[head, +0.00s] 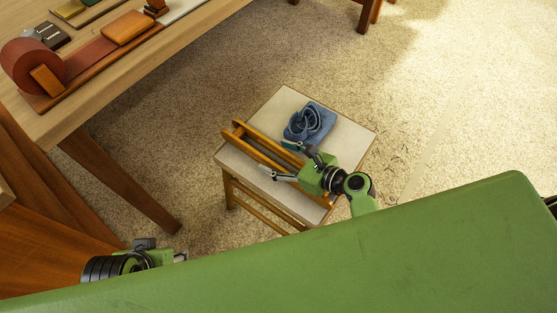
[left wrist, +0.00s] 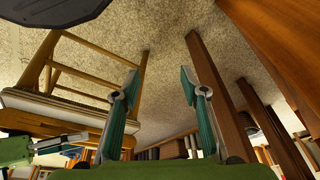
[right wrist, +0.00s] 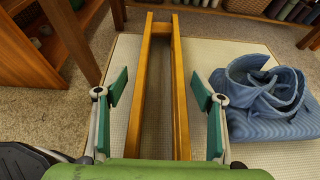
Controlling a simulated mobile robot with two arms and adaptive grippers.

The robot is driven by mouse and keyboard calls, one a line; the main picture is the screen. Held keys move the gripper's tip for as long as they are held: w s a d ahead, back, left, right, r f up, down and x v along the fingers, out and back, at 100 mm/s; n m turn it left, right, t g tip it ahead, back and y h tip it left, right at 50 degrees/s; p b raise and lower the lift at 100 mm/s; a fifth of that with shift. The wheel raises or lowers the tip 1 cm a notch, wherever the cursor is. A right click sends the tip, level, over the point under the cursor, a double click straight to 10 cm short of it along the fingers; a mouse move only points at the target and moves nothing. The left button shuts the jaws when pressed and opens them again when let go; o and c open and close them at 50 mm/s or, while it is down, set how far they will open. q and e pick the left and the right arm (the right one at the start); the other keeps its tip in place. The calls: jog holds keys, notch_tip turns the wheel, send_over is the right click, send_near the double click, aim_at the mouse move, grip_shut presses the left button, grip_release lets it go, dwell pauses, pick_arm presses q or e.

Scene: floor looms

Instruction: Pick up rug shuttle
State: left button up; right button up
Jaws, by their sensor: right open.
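The rug shuttle (head: 254,147) is a long wooden frame of two parallel rails with a crosspiece at its end. It lies on the pale-topped stool (head: 288,105). My right gripper (head: 279,158) is open over the shuttle. In the right wrist view the shuttle (right wrist: 180,85) runs between the two spread fingers of my right gripper (right wrist: 159,92), with a gap on each side; I see no grip on it. My left gripper (left wrist: 158,88) is open and empty, its green pads well apart; in the head view it is mostly hidden behind my green body.
A folded blue cloth with a coil on it (head: 312,122) lies on the stool beside the shuttle. A wooden table (head: 105,80) at upper left carries a red roll (head: 32,66) and an orange pad (head: 127,28). Carpet at right is clear.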

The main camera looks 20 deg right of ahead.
jog(key=c, duration=1.4)
jog(key=shift+r, duration=0.2)
